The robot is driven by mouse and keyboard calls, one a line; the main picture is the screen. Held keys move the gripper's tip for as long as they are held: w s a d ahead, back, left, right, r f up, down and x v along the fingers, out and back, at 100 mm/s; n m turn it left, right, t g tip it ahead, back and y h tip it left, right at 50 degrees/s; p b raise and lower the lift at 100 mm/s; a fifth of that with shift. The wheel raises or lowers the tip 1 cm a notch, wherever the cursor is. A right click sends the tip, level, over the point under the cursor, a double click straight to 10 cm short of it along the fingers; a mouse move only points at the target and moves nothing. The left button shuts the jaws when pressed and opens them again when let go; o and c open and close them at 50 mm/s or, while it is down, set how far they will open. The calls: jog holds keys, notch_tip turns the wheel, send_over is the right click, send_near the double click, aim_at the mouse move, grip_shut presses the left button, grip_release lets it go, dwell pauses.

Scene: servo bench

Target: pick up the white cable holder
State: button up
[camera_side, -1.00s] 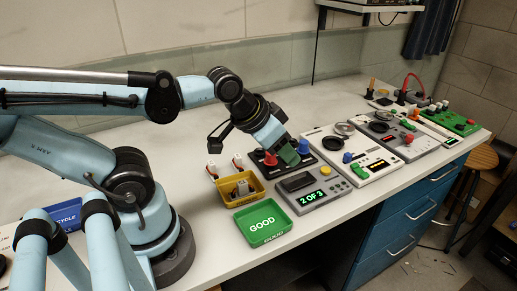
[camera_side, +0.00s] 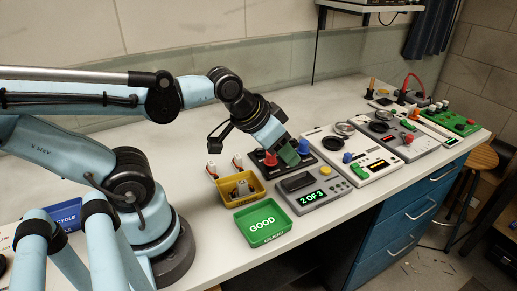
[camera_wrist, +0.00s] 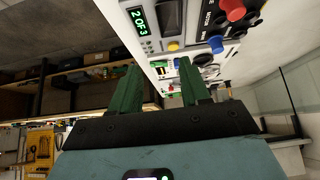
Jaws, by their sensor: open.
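Two small white pieces with red on them stand behind the yellow tray in the side view, a left one (camera_side: 212,168) and a right one (camera_side: 238,160). They are too small for me to tell whether either is the white cable holder. My gripper (camera_side: 288,152) is above the bench, to the right of both pieces and over the area behind the grey tester. In the wrist view its two green fingers (camera_wrist: 160,66) are apart with nothing held between them. No white cable holder can be made out in the wrist view.
The yellow tray (camera_side: 225,200) holds small grey parts. A green GOOD tray (camera_side: 246,238) and a grey tester (camera_side: 333,200) reading 2 OF 3 stand at the front edge. A black panel (camera_side: 262,164) with red and blue knobs lies below my gripper.

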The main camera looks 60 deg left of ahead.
jog(key=shift+a, duration=0.1)
dwell(0.6)
jog(key=m+g, duration=0.7)
jog(key=m, duration=1)
send_over(211, 162)
jog(key=f, duration=0.1)
jog(key=shift+s+f, duration=0.15)
jog(key=shift+f, duration=1.6)
jog(key=shift+s+f, duration=0.1)
jog(key=shift+f, duration=1.6)
jog(key=shift+w+f, duration=0.15)
jog(key=shift+f, duration=0.7)
jog(key=shift+w+f, duration=0.1)
jog(key=shift+f, duration=1.6)
grip_shut()
